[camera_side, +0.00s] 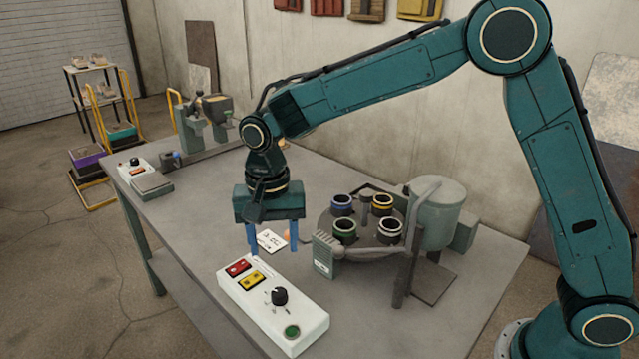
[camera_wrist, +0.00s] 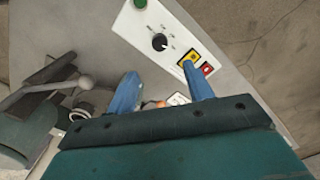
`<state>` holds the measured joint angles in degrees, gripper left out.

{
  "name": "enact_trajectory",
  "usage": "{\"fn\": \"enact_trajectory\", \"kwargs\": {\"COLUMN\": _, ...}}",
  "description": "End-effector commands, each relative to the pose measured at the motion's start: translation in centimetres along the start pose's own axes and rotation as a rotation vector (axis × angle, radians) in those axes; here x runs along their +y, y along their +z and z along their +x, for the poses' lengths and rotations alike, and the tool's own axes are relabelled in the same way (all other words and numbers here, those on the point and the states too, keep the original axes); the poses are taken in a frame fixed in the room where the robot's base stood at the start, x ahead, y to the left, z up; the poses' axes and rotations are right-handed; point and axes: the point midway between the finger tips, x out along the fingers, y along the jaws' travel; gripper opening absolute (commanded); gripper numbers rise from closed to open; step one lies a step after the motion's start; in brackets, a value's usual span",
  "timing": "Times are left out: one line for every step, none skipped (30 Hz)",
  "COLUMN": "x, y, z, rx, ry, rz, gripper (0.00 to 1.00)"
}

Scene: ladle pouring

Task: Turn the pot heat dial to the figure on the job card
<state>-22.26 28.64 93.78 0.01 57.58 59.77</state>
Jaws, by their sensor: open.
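The heat dial (camera_side: 279,296) is a black round knob on a white control box (camera_side: 246,298) at the front of the table. It also shows in the wrist view (camera_wrist: 159,42), with small marks around it that are too small to read. My gripper (camera_side: 273,252) has two blue fingers, apart and empty, pointing down. It hangs above the table beyond the box, behind and left of the dial, not touching it. A white card (camera_side: 271,241) with dark writing lies on the table behind the fingers. Its writing is too small to read.
The box also carries a red switch (camera_side: 238,268), a yellow switch (camera_side: 251,281) and a green button (camera_side: 292,331). A round rack (camera_side: 362,232) with several ringed cups and a grey-green pot (camera_side: 435,212) stand to the right. The table's left middle is clear.

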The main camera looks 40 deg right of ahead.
Motion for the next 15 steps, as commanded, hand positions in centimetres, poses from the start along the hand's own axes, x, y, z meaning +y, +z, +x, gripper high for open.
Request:
{"fn": "enact_trajectory", "kwargs": {"x": 0.1, "y": 0.0, "z": 0.7, "rx": -0.001, "ry": 0.003, "rz": 0.000, "gripper": 0.52}}
{"fn": "enact_trajectory", "kwargs": {"x": 0.1, "y": 0.0, "z": 1.0, "rx": -0.002, "ry": 0.003, "rz": 0.000, "gripper": 0.52}}
{"fn": "enact_trajectory", "kwargs": {"x": 0.1, "y": 0.0, "z": 1.5, "rx": -0.002, "ry": 0.003, "rz": 0.000, "gripper": 0.52}}
{"fn": "enact_trajectory", "kwargs": {"x": 0.1, "y": 0.0, "z": 1.9, "rx": -0.001, "ry": 0.003, "rz": 0.000, "gripper": 0.52}}
{"fn": "enact_trajectory", "kwargs": {"x": 0.1, "y": 0.0, "z": 2.4, "rx": -0.002, "ry": 0.004, "rz": 0.000, "gripper": 0.52}}
{"fn": "enact_trajectory", "kwargs": {"x": 0.1, "y": 0.0, "z": 3.0, "rx": -0.002, "ry": 0.003, "rz": 0.000, "gripper": 0.52}}
{"fn": "enact_trajectory", "kwargs": {"x": 0.1, "y": 0.0, "z": 3.4, "rx": -0.002, "ry": 0.004, "rz": 0.000, "gripper": 0.52}}
{"fn": "enact_trajectory", "kwargs": {"x": 0.1, "y": 0.0, "z": 3.9, "rx": -0.002, "ry": 0.004, "rz": 0.000, "gripper": 0.52}}
{"fn": "enact_trajectory", "kwargs": {"x": 0.1, "y": 0.0, "z": 4.5, "rx": -0.002, "ry": 0.004, "rz": 0.000, "gripper": 0.52}}
{"fn": "enact_trajectory", "kwargs": {"x": 0.1, "y": 0.0, "z": 5.0, "rx": -0.002, "ry": 0.004, "rz": 0.000, "gripper": 0.52}}
{"fn": "enact_trajectory", "kwargs": {"x": 0.1, "y": 0.0, "z": 5.4, "rx": -0.001, "ry": 0.004, "rz": -0.001, "gripper": 0.52}}
{"fn": "enact_trajectory", "kwargs": {"x": 0.1, "y": 0.0, "z": 6.0, "rx": -0.002, "ry": 0.004, "rz": -0.001, "gripper": 0.52}}
{"fn": "enact_trajectory", "kwargs": {"x": 0.1, "y": 0.0, "z": 6.5, "rx": -0.001, "ry": 0.004, "rz": -0.001, "gripper": 0.52}}
{"fn": "enact_trajectory", "kwargs": {"x": 0.1, "y": 0.1, "z": 7.0, "rx": -0.002, "ry": 0.004, "rz": -0.001, "gripper": 0.52}}
{"fn": "enact_trajectory", "kwargs": {"x": 0.1, "y": 0.0, "z": 7.6, "rx": -0.002, "ry": 0.005, "rz": -0.001, "gripper": 0.52}}
